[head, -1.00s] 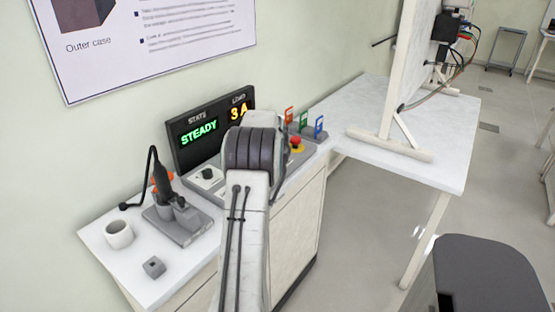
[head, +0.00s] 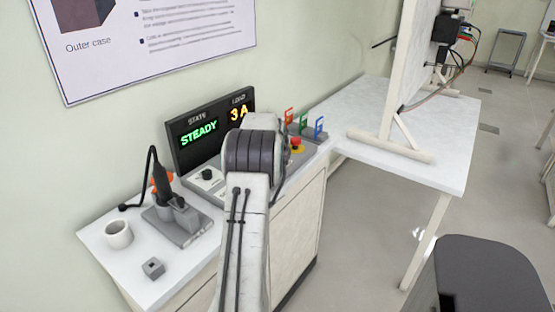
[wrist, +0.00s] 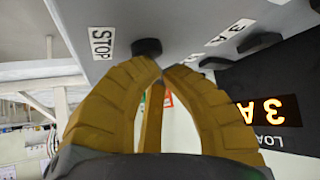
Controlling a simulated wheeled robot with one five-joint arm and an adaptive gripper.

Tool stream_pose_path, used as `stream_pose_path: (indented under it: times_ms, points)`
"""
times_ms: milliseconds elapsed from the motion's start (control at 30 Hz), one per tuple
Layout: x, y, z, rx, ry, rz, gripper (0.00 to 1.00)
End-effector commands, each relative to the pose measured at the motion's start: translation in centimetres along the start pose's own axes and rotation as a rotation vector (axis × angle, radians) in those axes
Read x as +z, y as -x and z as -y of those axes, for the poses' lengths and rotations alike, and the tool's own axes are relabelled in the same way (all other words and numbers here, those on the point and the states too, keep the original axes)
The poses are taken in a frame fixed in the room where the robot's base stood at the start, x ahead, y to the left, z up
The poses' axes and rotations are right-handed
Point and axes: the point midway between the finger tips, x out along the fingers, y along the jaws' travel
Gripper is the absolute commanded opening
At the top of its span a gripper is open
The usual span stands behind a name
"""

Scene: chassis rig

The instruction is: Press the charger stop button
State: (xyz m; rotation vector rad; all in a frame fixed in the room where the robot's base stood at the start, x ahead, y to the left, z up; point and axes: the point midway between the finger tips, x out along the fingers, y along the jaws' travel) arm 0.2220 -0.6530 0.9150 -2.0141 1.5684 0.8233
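In the wrist view a dark round button (wrist: 147,47) sits on the grey panel beside a white label (wrist: 101,43) reading STOP. My gripper (wrist: 160,70) has its yellow fingers drawn together at the tips, with nothing seen between them. The tips are close to the dark button in the picture; I cannot tell whether they touch it. In the head view my arm hides the gripper and that part of the panel. The display (head: 212,125) reads STEADY and 3 A; the 3 A also shows upside down in the wrist view (wrist: 262,109).
Other dark knobs (wrist: 262,43) sit on the panel by 3 A labels. A red button on yellow (head: 296,145) and coloured tags (head: 303,121) are right of my arm. A plugged-in charger (head: 164,187), a white cup (head: 118,234) and a small grey block (head: 153,268) stand left.

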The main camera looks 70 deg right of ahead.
Motion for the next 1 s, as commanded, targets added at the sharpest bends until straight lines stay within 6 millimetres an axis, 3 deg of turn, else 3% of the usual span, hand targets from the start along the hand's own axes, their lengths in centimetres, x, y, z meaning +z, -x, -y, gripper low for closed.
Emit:
stream_pose_path:
  times_ms: [667,1000]
  points:
    - [0.40,-0.34,0.01,0.000,0.000,0.003,0.00]
    - [-0.39,0.40,0.01,0.000,0.000,0.001,0.00]
